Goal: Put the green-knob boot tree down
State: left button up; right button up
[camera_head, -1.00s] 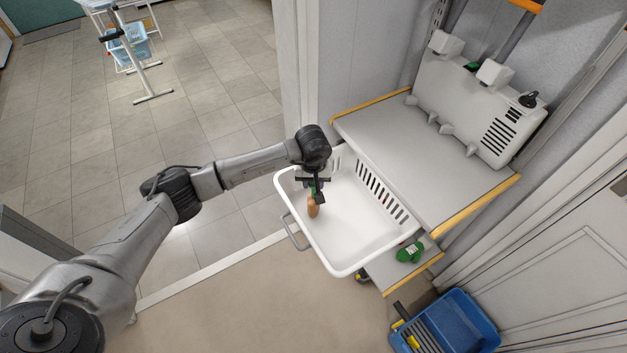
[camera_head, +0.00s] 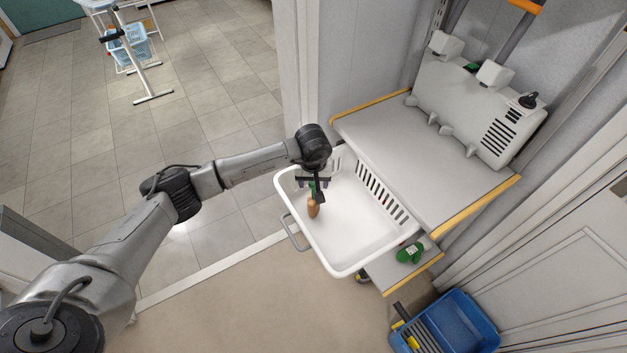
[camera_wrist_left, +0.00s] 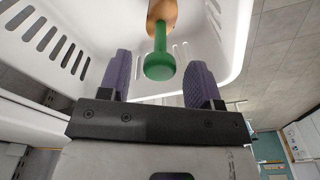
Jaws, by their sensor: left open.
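The boot tree has a brown wooden body (camera_head: 314,208) and a green knob. It is in the white basin (camera_head: 352,268), near the basin's left side. In the left wrist view the green knob (camera_wrist_left: 160,66) lies between and just beyond my two purple fingers, with a gap on each side. My left gripper (camera_head: 317,192) is open over the knob end and holds nothing. In the head view the gripper partly hides the knob. Whether the boot tree's far end touches the basin floor is hard to tell. My right gripper is not in view.
A grey shelf (camera_head: 400,135) with orange edges stands right of the basin, with a white boot-drying unit (camera_head: 470,100) on it. A green object (camera_head: 410,253) lies on a lower shelf. A blue bucket (camera_head: 455,325) is on the floor. The basin's middle is clear.

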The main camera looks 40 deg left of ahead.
pick_arm(q)
notch_tip(320, 180, up, 12)
jog(key=shift+s+d+f+p, duration=0.2)
jog(key=shift+s+d+p, duration=0.05)
jog(key=shift+s+p, duration=0.1)
